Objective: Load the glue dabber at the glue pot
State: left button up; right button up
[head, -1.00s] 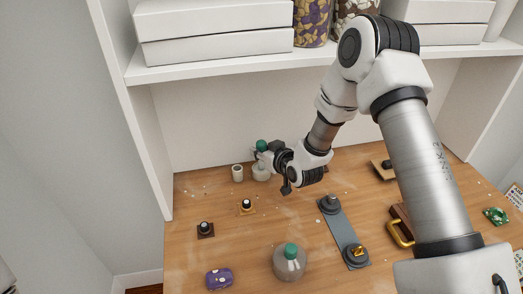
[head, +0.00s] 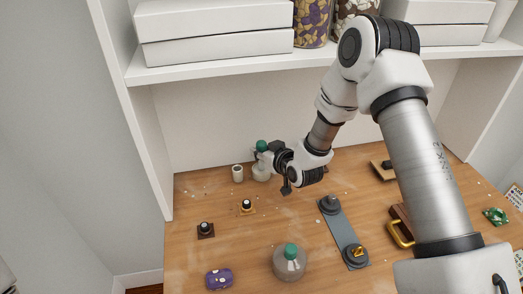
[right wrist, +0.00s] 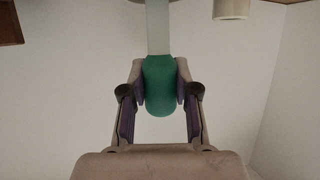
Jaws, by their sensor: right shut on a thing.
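The glue dabber has a green handle (head: 261,146), which also shows in the right wrist view (right wrist: 160,88) with a pale stem running from it. My right gripper (head: 265,153) is shut on the green handle at the back left of the table. The glue pot (head: 261,173), a pale round vessel, stands directly below the handle. The dabber is upright over or in the pot; its tip is hidden, so I cannot tell how deep it sits. My left gripper is not in view.
A small cup (head: 237,173) stands just left of the pot. A shelf (head: 220,66) overhangs the back.

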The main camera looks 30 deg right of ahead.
aim_at(261, 142)
jog(key=shift+r+p, duration=2.35)
jog(key=shift+r, duration=1.15)
jog(key=shift+f, duration=0.1)
jog(key=shift+f, duration=0.1)
jog(key=s+a+f+h, duration=0.1)
jog(key=s+a+f, duration=0.2)
jog(key=s+a, duration=0.6)
jog(key=a, duration=0.2)
jog(key=shift+s+a+f+m, duration=0.15)
jog(key=shift+a+m, duration=0.25)
